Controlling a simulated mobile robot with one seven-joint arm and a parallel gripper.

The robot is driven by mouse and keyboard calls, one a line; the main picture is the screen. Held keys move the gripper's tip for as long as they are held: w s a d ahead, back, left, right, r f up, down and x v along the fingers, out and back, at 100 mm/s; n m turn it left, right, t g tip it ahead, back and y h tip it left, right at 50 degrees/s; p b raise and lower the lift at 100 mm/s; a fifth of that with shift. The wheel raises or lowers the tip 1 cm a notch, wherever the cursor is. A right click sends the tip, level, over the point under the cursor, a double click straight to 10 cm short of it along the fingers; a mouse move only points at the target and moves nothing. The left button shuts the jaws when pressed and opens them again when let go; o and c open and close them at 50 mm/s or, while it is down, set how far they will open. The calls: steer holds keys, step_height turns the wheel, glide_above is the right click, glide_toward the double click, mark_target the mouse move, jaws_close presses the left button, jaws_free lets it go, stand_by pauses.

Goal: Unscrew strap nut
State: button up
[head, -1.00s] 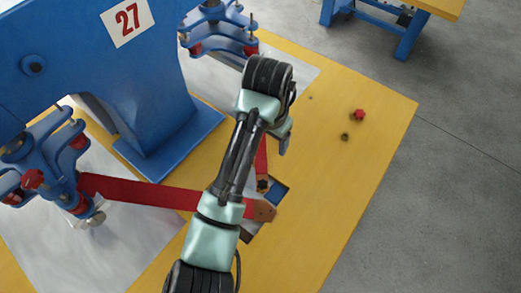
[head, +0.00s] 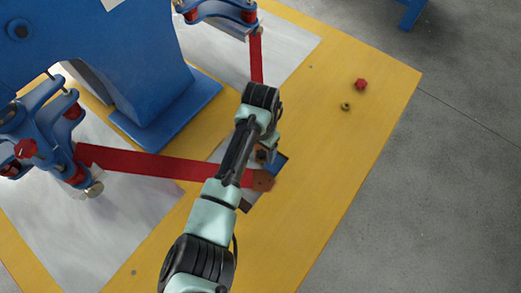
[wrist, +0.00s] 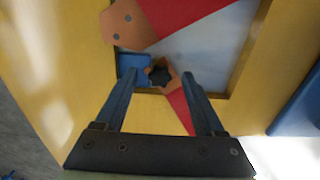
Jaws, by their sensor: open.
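A dark, lobed strap nut (wrist: 159,76) sits on the brown end piece (wrist: 171,83) of a red strap (wrist: 180,110) in the wrist view. My gripper (wrist: 159,74) is open, with one finger on each side of the nut in the picture. No contact shows, and I cannot tell the height gap. In the head view the dark nut (head: 262,156) shows just below my arm's end, which hides the gripper fingers. A second red strap (head: 150,165) comes from the left and ends in a brown piece (head: 262,181) with two dark holes.
A blue block (head: 278,165) lies beside the strap ends on the yellow table (head: 340,150). Blue clamps (head: 55,135) and a large blue machine (head: 95,60) stand left.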

steer(key=shift+f, duration=0.45)
jaws_close()
steer(key=n+p, duration=0.1)
steer(key=n, duration=0.1)
steer(key=shift+d+r+n+p, duration=0.2)
steer(key=shift+n+p, duration=0.1)
steer(key=shift+p, duration=0.1)
steer(key=n+p, duration=0.1)
steer(key=n, duration=0.2)
steer(key=n+p, duration=0.1)
steer(key=n, duration=0.3)
steer(key=shift+n, duration=0.3)
steer(key=n+p, duration=0.1)
steer(key=n, duration=0.8)
steer(key=shift+w+f, duration=0.1)
